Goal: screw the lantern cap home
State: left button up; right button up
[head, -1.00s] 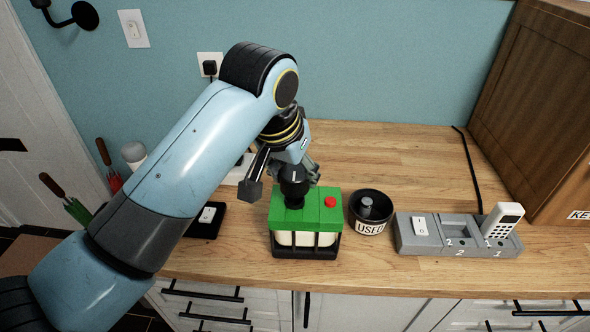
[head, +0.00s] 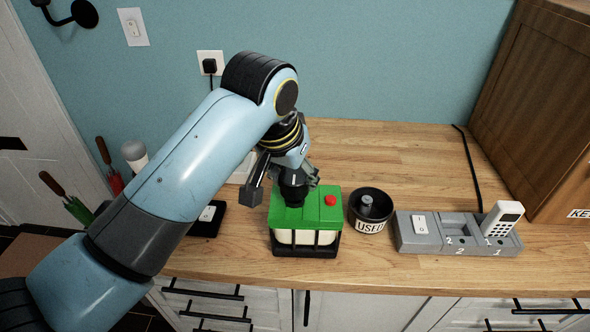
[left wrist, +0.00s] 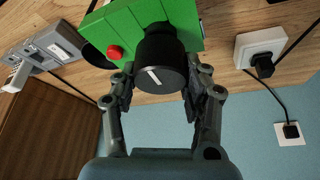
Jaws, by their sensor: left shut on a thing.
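The lantern (head: 318,212) stands upright on the counter, with a green top, a pale body and a black cage. A red button (head: 330,200) is on its top right. The black round cap (left wrist: 160,75) sits on the green top, with a white line across its face in the left wrist view. My left gripper (head: 291,180) comes down from above and is shut on the cap, one finger on each side. The cap's thread and seat are hidden, so I cannot tell how deep it sits. My right gripper is not in view.
A black bowl marked USED (head: 370,226) is close to the lantern's right. A grey tray (head: 440,244) with a white handset (head: 501,220) is farther right. A black pad with a white switch (head: 207,214) lies to the left.

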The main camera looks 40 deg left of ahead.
pick_arm(q)
jog(key=shift+f, duration=1.1)
dwell(3.1)
jog(key=m+h, duration=0.1)
jog(key=m, duration=0.2)
jog(key=m+h, duration=0.1)
jog(key=m, duration=0.2)
dwell(0.4)
jog(key=shift+m+g+h, duration=0.4)
jog(key=shift+m+h, duration=0.2)
jog(key=shift+m, duration=0.9)
